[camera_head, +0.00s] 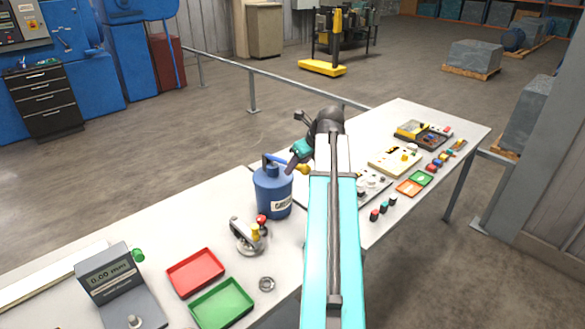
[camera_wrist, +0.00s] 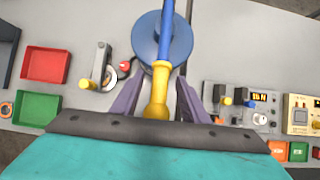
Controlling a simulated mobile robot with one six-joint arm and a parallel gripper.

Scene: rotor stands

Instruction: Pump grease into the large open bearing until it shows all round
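A blue grease can (camera_head: 273,192) with a pump lever stands on the white bench, its label partly readable. Its yellow handle (camera_wrist: 157,98) points toward my gripper (camera_wrist: 158,92) in the wrist view. My gripper's two purple fingers stand on either side of the handle, with gaps showing; the gripper looks open. In the head view my arm covers part of that area. A metal ring, perhaps a bearing (camera_head: 267,284), lies beside the green tray. A clamp-like metal fixture (camera_head: 246,236) with red and yellow knobs stands left of the can. I cannot tell which part is the large open bearing.
A red tray (camera_head: 195,272) and a green tray (camera_head: 222,304) lie near a digital gauge (camera_head: 112,284) reading 0.00 mm. Right of my arm are a cream instrument box (camera_head: 395,161), an open case (camera_head: 424,134) and small coloured items. A rail runs behind the bench.

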